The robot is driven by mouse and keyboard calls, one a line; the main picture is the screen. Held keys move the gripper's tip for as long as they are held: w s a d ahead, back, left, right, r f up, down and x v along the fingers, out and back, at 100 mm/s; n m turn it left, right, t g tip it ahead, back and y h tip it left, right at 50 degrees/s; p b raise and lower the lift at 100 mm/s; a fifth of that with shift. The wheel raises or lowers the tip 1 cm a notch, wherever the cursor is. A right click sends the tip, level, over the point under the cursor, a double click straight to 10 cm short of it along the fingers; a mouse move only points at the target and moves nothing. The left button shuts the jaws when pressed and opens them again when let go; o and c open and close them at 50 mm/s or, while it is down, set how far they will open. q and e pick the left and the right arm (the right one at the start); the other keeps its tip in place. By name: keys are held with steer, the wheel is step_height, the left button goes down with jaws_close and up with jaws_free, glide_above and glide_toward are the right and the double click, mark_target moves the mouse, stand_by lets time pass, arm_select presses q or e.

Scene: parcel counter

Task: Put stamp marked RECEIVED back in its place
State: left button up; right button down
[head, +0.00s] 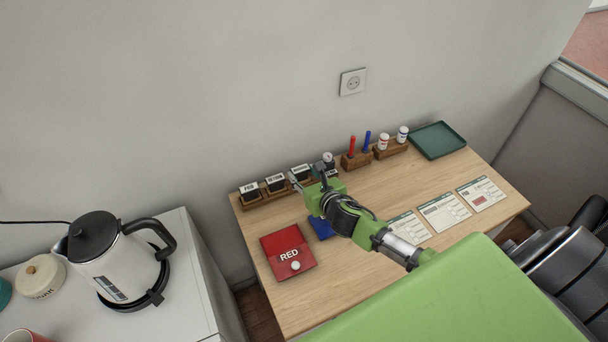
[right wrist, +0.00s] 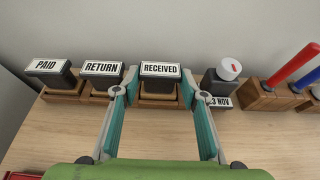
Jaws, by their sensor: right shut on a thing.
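The stamp marked RECEIVED (right wrist: 160,70) is black with a white label and stands upright between the fingers of my right gripper (right wrist: 159,82). The gripper is shut on it. In the head view my right gripper (head: 300,180) reaches over the back of the desk to the stamp row. The stamp is at a wooden holder place (right wrist: 158,91), between the RETURN stamp (right wrist: 102,70) and the date stamp (right wrist: 222,80). I cannot tell whether its base rests fully in the holder. My left gripper is not in view.
The PAID stamp (right wrist: 48,68) stands at the row's left end. Red (head: 288,252) and blue (head: 320,228) pads lie in front. Pens, small bottles and a green tray (head: 437,140) are to the right. Printed forms (head: 444,212) lie on the desk. A kettle (head: 115,262) stands left.

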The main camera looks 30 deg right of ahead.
steer(key=c, duration=1.5)
jaws_free()
steer(key=shift+o, duration=0.2)
steer(key=shift+p+v, duration=0.85)
steer(key=shift+v, duration=0.45)
steer(key=shift+p+v, duration=0.6)
steer(key=shift+v, duration=0.7)
steer(key=o, duration=0.5)
steer(key=shift+o, duration=0.2)
